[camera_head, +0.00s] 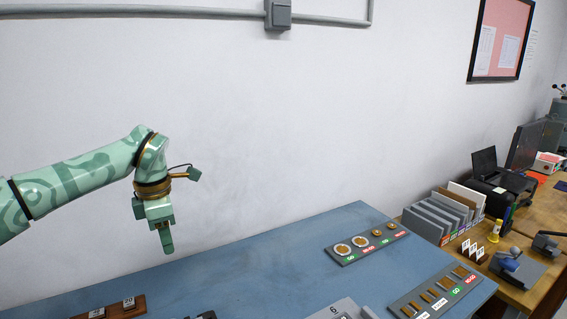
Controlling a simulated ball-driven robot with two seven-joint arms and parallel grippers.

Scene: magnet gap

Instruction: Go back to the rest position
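My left gripper (167,248) hangs from the green patterned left arm, which comes in from the left. It points down, in front of the white wall and above the back left of the blue table (270,262). It touches nothing that I can see. Its fingers show nearly edge-on as one narrow green shape, so I cannot tell whether they are open or shut. No held object shows. My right gripper is not in view.
A labelled tray (368,256) with round pieces and another tray (410,310) with bar-shaped pieces lie at the table's right. A wooden block with numbered tags (124,304) is at front left. A wooden desk (545,215) with folders stands at right. The table's middle is clear.

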